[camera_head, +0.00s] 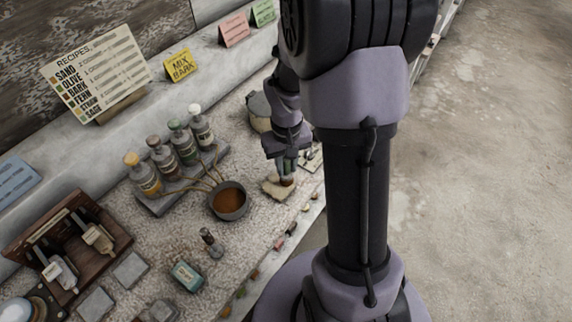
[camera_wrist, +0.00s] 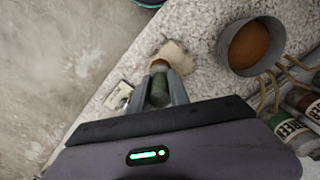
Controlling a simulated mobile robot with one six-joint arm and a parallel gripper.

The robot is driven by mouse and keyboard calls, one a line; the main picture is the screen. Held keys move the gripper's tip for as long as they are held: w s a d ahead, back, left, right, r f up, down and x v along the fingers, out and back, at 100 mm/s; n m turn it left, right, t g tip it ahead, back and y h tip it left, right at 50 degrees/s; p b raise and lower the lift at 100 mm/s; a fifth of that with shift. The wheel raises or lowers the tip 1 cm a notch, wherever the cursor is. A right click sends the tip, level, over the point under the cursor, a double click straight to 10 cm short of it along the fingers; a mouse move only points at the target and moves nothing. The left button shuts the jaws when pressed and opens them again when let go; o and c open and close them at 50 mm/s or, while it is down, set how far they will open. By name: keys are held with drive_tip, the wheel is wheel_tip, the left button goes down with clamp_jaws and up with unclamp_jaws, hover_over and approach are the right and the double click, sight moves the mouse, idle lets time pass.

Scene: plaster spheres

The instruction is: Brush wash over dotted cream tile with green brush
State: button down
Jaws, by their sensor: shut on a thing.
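My gripper (camera_head: 287,162) is shut on the green brush (camera_wrist: 159,90), which it holds with the head end pointing down. In the wrist view my gripper (camera_wrist: 162,88) has a finger on each side of the green handle. The cream tile (camera_head: 272,188) lies on the speckled counter under the brush; it also shows in the wrist view (camera_wrist: 180,53). The brush end is over or on the tile; I cannot tell whether it touches. Dots on the tile are too small to make out. A grey bowl (camera_head: 229,207) of brown wash stands left of the tile.
Several labelled bottles (camera_head: 182,143) stand on a rack behind the bowl, with thin tubes running to it. A small dark-capped bottle (camera_head: 213,243) and a teal-labelled block (camera_head: 187,275) are in front. A wooden holder (camera_head: 65,240) and grey tiles (camera_head: 130,269) lie left.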

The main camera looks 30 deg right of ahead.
drive_tip(key=shift+f+b, duration=0.5)
drive_tip(key=shift+f, duration=0.1)
drive_tip(key=shift+s+d+r, duration=0.15)
drive_tip(key=shift+s, duration=0.3)
drive_tip(key=shift+s+d, duration=0.15)
drive_tip(key=shift+s, duration=0.3)
drive_tip(key=shift+w, duration=0.1)
drive_tip(key=shift+w+a, duration=0.35)
drive_tip(key=shift+w, duration=0.5)
drive_tip(key=shift+w+a, duration=0.35)
drive_tip(key=shift+w, duration=0.5)
drive_tip(key=s, duration=0.1)
drive_tip(key=s+d, duration=0.1)
drive_tip(key=s, duration=0.1)
drive_tip(key=shift+s+d, duration=0.2)
drive_tip(key=shift+s, duration=0.05)
drive_tip(key=shift+w, duration=0.1)
